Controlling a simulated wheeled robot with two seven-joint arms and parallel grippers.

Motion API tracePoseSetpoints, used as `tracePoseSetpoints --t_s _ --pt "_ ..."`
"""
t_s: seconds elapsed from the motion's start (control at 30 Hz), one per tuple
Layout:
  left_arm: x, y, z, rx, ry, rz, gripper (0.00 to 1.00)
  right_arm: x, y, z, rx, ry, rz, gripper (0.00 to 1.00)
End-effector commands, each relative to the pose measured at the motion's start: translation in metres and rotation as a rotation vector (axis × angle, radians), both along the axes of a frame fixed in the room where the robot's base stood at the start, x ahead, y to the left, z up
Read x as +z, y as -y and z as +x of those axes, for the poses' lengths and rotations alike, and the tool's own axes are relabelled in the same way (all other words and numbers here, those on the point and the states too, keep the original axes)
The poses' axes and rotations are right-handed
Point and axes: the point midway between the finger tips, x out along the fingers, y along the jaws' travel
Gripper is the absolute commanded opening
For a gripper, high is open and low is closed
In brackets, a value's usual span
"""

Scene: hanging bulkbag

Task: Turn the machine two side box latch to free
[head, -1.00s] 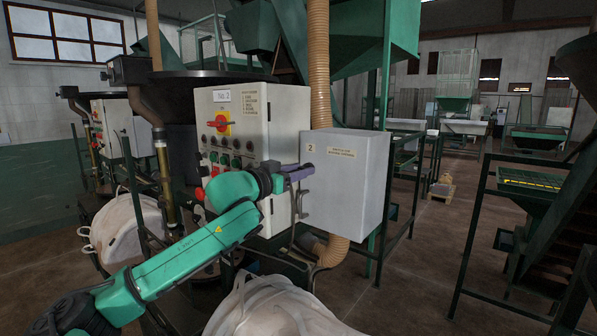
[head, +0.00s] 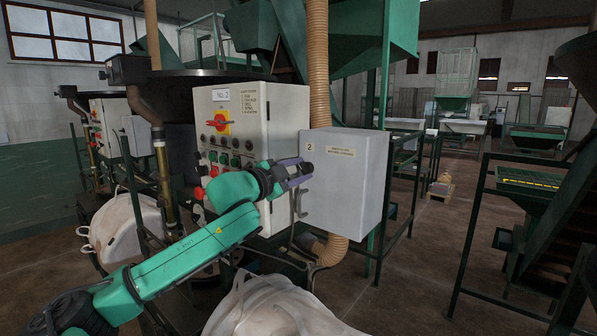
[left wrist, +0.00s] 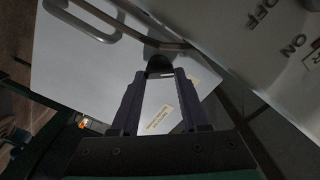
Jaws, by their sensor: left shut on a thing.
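The machine two side box (head: 347,185) is a pale grey box marked 2, right of the control cabinet. My left gripper (head: 307,172) reaches across the cabinet's right edge to the left part of the side box. In the left wrist view, my gripper (left wrist: 160,75) is shut on a small dark latch (left wrist: 158,63) on the grey face. The fingertips stand on either side of it, with a gap between the fingers behind it. The latch's exact angle cannot be told. My right gripper is in neither view.
The control cabinet (head: 253,118) with a red switch and several buttons stands close on the left. A grey handle (left wrist: 90,18) is near the fingers. A white bulk bag (head: 270,308) lies below my arm. Open floor (head: 430,270) is at the right.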

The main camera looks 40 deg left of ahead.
Motion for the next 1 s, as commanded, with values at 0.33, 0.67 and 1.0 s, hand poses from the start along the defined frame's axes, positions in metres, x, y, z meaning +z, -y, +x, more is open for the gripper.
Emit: tracePoseSetpoints --t_s 0.33,0.67,1.0 --pt "-0.0013 0.0014 0.0001 -0.001 -0.007 0.324 0.0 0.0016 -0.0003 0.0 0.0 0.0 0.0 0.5" --pt "-0.0024 0.0016 0.0001 0.0 -0.014 0.564 0.0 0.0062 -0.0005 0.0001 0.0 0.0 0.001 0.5" --pt "-0.003 0.0017 0.0001 -0.001 -0.015 0.672 0.0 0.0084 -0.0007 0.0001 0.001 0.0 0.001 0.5"
